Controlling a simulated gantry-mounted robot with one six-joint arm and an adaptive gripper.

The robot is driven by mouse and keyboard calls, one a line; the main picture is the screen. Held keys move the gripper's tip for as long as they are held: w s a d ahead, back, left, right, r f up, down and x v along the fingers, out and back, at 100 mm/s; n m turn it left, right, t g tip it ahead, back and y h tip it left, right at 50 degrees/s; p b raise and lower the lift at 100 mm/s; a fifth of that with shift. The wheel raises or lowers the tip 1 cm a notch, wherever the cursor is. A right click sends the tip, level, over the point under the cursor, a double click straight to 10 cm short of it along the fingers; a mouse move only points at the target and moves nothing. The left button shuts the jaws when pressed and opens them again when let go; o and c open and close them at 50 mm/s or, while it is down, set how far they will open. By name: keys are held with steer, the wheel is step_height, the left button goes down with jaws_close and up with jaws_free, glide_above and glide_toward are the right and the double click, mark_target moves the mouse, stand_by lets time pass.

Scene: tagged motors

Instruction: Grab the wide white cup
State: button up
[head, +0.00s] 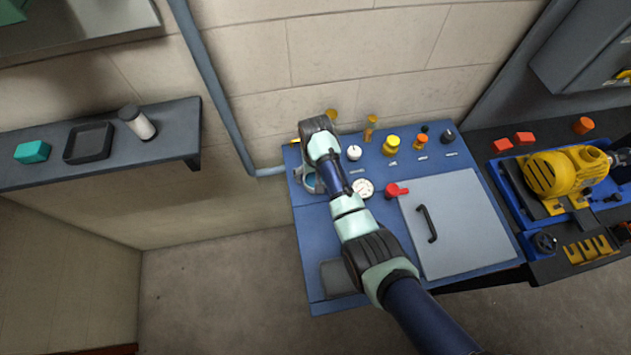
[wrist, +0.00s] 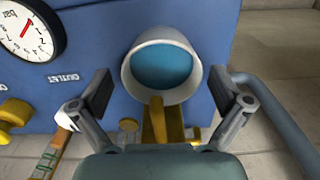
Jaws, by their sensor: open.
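The wide white cup (wrist: 126,72) is in the middle of the wrist view, with its round mouth and blue inside facing the camera. In the head view my arm covers most of that area, and only a small blue and pale patch shows beside the arm, so I cannot tell the cup clearly there. My gripper (wrist: 161,92) is open, with one finger on each side of the cup and visible gaps between. The fingers appear not to touch it. A yellow part (wrist: 156,125) overlaps the cup's lower rim.
The blue panel carries a round gauge (wrist: 28,30), a red valve handle (head: 397,190), several knobs and a grey door (head: 465,225) with a black handle. A grey pipe (wrist: 275,115) runs right of the gripper. A shelf (head: 180,150) stands left; a yellow motor (head: 553,174) right.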

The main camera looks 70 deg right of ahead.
steer(key=shift+f, duration=0.45)
steer(key=c, duration=1.1)
steer(key=shift+w+r, duration=0.1)
steer(key=shift+w+a, duration=0.15)
steer(key=shift+a, duration=0.05)
steer(key=w+a, duration=0.3)
steer(key=a, duration=0.2)
steer(key=w+a, duration=0.3)
steer(key=a, duration=0.1)
steer(key=w+a, duration=0.3)
steer(key=a, duration=0.2)
steer(key=shift+w+a, duration=0.2)
steer(key=shift+a, duration=0.15)
